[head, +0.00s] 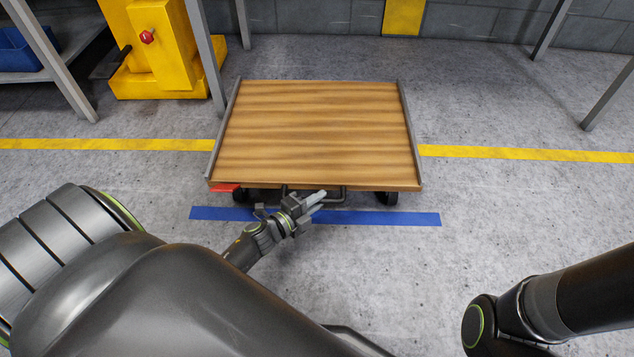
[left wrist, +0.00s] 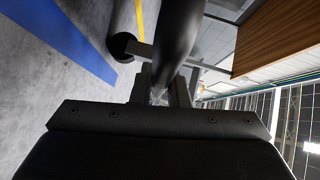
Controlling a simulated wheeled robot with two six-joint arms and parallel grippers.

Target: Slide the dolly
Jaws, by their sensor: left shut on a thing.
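The dolly (head: 315,130) has a flat wooden deck with grey side rails and black wheels. It stands on the floor ahead of me, across the yellow line. A dark bar handle (head: 335,200) sticks out under its near edge. My left gripper (head: 314,201) is at this handle and shut on it. In the left wrist view, the dark round handle (left wrist: 177,45) runs between the fingers (left wrist: 160,95), and the deck edge (left wrist: 275,35) shows at upper right. My right gripper is not in view; only part of my right arm shows at lower right.
A blue floor strip (head: 380,218) lies just in front of the dolly. A yellow line (head: 520,153) crosses the floor. A yellow machine (head: 160,50) and grey posts stand at the back left, with table legs at the right. Floor to the right is clear.

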